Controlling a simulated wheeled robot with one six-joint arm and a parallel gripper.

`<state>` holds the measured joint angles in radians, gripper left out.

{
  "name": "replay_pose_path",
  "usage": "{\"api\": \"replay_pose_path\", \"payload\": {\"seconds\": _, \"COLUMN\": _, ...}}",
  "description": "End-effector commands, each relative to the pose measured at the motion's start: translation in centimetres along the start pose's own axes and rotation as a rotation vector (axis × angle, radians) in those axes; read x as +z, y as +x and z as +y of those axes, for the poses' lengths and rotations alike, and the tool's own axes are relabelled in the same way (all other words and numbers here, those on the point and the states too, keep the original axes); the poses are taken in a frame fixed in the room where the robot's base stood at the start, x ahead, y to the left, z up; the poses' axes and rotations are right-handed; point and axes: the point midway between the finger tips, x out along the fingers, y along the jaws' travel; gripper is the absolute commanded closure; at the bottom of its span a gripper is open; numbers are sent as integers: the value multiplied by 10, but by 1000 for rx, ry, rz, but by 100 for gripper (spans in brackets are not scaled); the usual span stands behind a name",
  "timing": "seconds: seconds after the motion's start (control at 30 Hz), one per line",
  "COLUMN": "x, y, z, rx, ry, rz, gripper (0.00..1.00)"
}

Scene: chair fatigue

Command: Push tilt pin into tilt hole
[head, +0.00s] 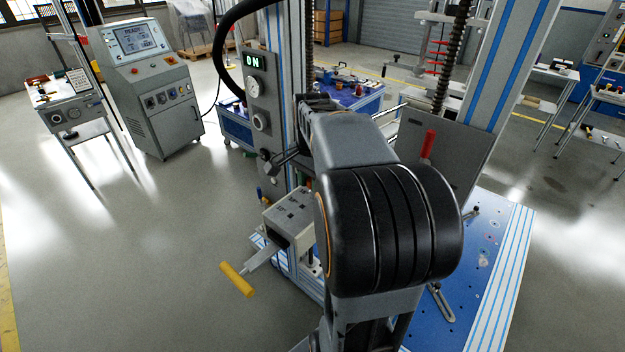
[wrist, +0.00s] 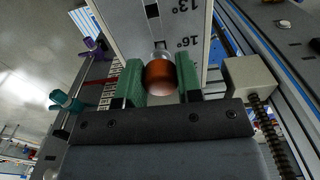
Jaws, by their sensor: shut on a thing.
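My gripper (wrist: 160,74) is shut on the tilt pin (wrist: 161,78), which shows as a rounded copper-brown knob between the two green finger pads. A shiny, clear or metallic collar shows just beyond the knob, against a light grey plate (wrist: 135,25) marked 13° and 16°. The collar sits below and left of the 16° mark. The tilt hole is hidden behind the knob and collar, so I cannot tell how deep the pin is. In the head view my arm hides the gripper and pin.
A control box with a green ON display (head: 252,61) stands on the column left of my arm. A yellow-handled lever (head: 237,280) sticks out at lower left. A red handle (head: 428,143) is right of my arm. A blue base plate (head: 490,245) lies at right. Open floor lies left.

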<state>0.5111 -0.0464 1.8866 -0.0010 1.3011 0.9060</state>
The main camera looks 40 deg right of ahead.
Motion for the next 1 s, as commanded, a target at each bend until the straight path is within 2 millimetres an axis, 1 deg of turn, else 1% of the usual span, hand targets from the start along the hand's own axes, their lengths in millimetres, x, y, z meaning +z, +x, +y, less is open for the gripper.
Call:
{"api": "replay_pose_path", "payload": {"seconds": 0.7, "x": 0, "y": 19, "z": 0, "rx": 0, "ry": 0, "rz": 0, "gripper": 88}}
{"api": "replay_pose_path", "payload": {"seconds": 0.73, "x": 0, "y": 19, "z": 0, "rx": 0, "ry": 0, "rz": 0, "gripper": 66}}
{"api": "replay_pose_path", "payload": {"seconds": 1.0, "x": 0, "y": 18, "z": 0, "rx": 0, "ry": 0, "rz": 0, "gripper": 40}}
